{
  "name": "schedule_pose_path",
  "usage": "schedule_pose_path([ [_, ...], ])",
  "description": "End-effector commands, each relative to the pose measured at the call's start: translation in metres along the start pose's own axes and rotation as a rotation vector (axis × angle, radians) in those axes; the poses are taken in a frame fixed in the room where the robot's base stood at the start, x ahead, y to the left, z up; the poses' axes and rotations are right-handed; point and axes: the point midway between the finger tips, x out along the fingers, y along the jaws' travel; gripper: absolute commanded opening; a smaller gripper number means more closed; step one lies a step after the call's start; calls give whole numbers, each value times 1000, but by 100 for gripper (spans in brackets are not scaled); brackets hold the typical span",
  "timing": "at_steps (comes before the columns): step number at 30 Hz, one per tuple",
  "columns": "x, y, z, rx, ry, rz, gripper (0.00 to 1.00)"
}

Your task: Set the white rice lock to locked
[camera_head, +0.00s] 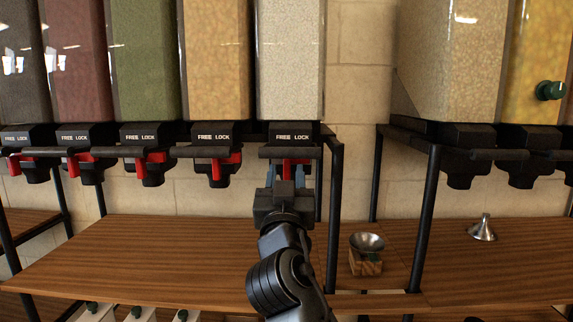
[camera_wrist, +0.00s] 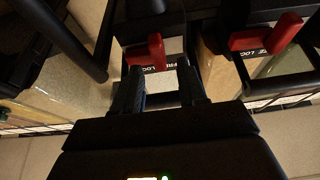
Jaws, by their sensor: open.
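The white rice dispenser (camera_head: 290,62) is the pale column above my arm in the head view. Its black valve carries a "FREE LOCK" label (camera_head: 292,137). Its red lock lever (camera_head: 288,170) is partly hidden behind my gripper (camera_head: 285,177). In the wrist view the picture is upside down, and the red lever (camera_wrist: 157,50) stands just beyond my fingertips, in front of the label. My gripper (camera_wrist: 160,84) is open, with a finger on each side of the lever's line. Nothing is held between the fingers. I cannot tell whether they touch the lever.
A black bar (camera_head: 100,151) runs in front of the valves. A neighbouring red lever (camera_head: 222,165) sits left of mine. A black frame post (camera_head: 335,215) stands close on the right. Below are a wooden shelf (camera_head: 150,255) and a metal bowl on a wooden block (camera_head: 367,243).

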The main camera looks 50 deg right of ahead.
Motion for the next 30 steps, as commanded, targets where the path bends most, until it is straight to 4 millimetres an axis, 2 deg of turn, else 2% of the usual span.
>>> schedule_pose_path([
  [1,8,0,-2,-1,0,2,42],
  [6,18,0,0,-1,-1,0,42],
  [15,20,0,1,0,0,-1,41],
  [27,19,0,0,0,0,-1,2],
  [30,19,0,0,0,0,-1,0],
])
